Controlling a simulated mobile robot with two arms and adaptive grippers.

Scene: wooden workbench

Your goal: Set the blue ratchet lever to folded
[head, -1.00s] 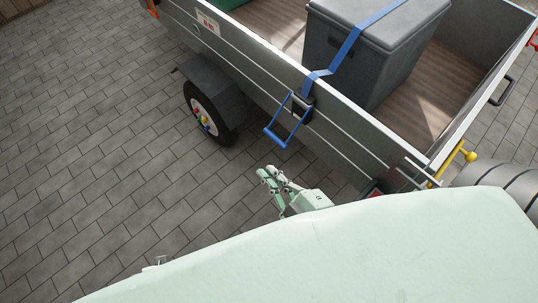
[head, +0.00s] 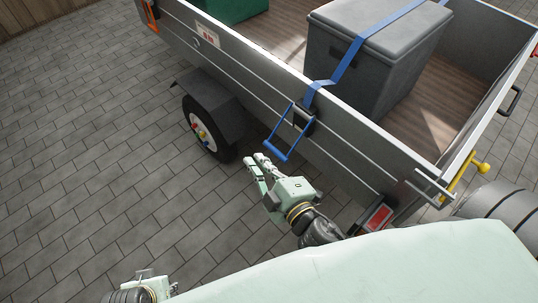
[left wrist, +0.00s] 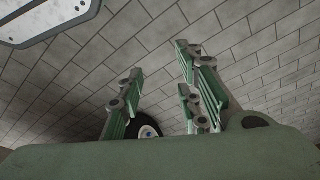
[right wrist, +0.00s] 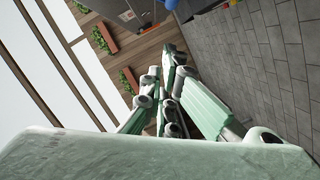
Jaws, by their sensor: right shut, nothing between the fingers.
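The blue ratchet lever (head: 273,141) is a U-shaped handle on the grey trailer's side wall. It sticks out and down from the dark ratchet body (head: 301,116), away from the wall. A blue strap (head: 343,62) runs from the ratchet up over the rim and across a grey box. My right gripper (head: 256,162) is just below and left of the lever's end, shut and empty, apart from it as far as I can tell. Its fingers close together in the right wrist view (right wrist: 170,72). My left gripper (left wrist: 162,62) is open and empty, low over the paving, far from the lever.
The trailer wall (head: 345,137) runs diagonally, with a wheel (head: 204,133) and fender left of the lever. The grey box (head: 385,50) and a green box (head: 232,8) stand in the bed. A yellow clamp (head: 480,168) is at the right corner. Paving on the left is clear.

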